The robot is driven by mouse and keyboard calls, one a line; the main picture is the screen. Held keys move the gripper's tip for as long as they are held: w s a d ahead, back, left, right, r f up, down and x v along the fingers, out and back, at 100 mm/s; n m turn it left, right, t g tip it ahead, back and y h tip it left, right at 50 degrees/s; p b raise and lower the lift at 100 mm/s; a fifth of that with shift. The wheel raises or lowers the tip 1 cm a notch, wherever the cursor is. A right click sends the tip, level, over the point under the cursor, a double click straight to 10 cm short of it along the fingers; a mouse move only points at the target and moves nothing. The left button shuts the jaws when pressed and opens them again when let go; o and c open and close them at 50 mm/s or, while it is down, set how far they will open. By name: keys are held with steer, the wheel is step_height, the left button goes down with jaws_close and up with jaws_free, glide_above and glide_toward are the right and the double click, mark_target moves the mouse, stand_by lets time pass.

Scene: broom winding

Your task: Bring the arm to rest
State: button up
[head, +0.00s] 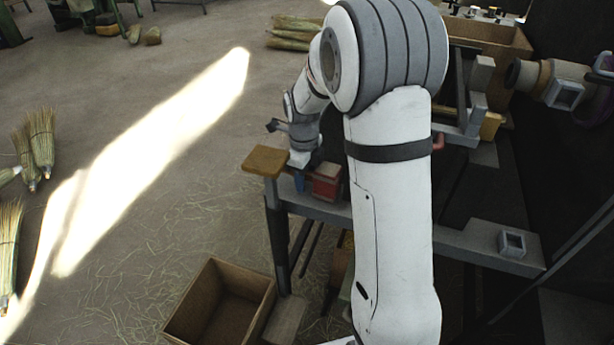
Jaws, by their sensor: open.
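My white arm rises through the middle of the head view, bends at the top, and its forearm reaches away and down to the left. My gripper (299,162) is small at its end, above the near-left end of the workbench (335,208). It is open; its fingertips are hard to make out. A red vise-like block (326,182) and a small blue part (299,182) are close beside or below it. I cannot tell whether the gripper touches them. I see nothing held. My upper arm hides the middle of the bench.
A wooden pad (266,161) juts from the bench's left corner. An open wooden box (220,308) stands on the floor below. Broom bundles lie at left (40,143) and at the back (294,24). A winding machine (556,82) is at right. The floor at left is mostly clear.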

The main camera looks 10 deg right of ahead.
step_height(320, 180, up, 8)
steer(key=shift+f+p, duration=0.15)
steer(key=shift+p, duration=0.65)
steer(key=s+r+n+t+p, duration=0.2)
steer(key=s+r+n+p, duration=1.4)
steer(key=s+r+n, duration=0.6)
steer(key=s+n, duration=0.1)
steer(key=n, duration=0.2)
steer(key=shift+s+d+r+n+t, duration=0.15)
steer(key=shift+s+d+n+t, duration=0.1)
steer(key=shift+n+t, duration=0.15)
